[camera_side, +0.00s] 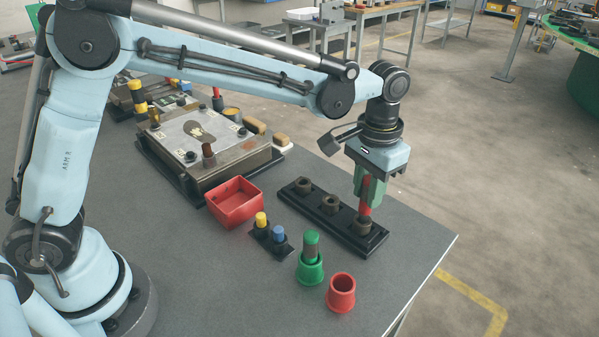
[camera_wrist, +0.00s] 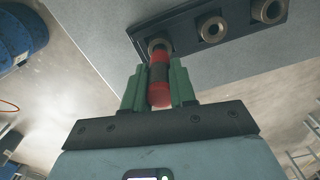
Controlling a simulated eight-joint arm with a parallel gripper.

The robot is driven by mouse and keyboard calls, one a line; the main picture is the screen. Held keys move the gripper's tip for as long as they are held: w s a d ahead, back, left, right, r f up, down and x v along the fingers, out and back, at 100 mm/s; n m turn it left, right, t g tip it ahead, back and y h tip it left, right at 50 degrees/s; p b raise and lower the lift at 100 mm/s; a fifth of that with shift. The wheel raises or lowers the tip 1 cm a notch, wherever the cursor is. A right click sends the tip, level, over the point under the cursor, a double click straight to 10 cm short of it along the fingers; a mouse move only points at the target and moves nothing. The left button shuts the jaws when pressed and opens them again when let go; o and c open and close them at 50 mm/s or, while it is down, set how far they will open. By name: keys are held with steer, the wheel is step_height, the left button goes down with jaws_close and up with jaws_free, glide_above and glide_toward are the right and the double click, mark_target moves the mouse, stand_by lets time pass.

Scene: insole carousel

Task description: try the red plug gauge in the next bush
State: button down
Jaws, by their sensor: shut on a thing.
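My gripper (camera_side: 370,190) has green fingers shut on the red plug gauge (camera_side: 365,208), held about upright over the right-end bush (camera_side: 361,227) of the black rail (camera_side: 343,228). The gauge's lower end meets the mouth of that bush; how far in it sits, I cannot tell. In the wrist view the gauge (camera_wrist: 159,92) is red with a dark band, between the fingers, its far end at the bush (camera_wrist: 157,45). The middle bush (camera_side: 330,205) and the left-end bush (camera_side: 303,186) are empty of gauges.
An empty red cup (camera_side: 341,294) stands at the front, beside a green cup (camera_side: 310,270) holding a green-topped gauge (camera_side: 311,243). A small stand with yellow (camera_side: 261,220) and blue plugs (camera_side: 278,233) and a red tray (camera_side: 233,202) lie left of the rail. The table's right edge is close.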

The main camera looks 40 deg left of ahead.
steer(key=shift+r, duration=0.6)
steer(key=shift+r, duration=0.65)
steer(key=shift+r, duration=0.65)
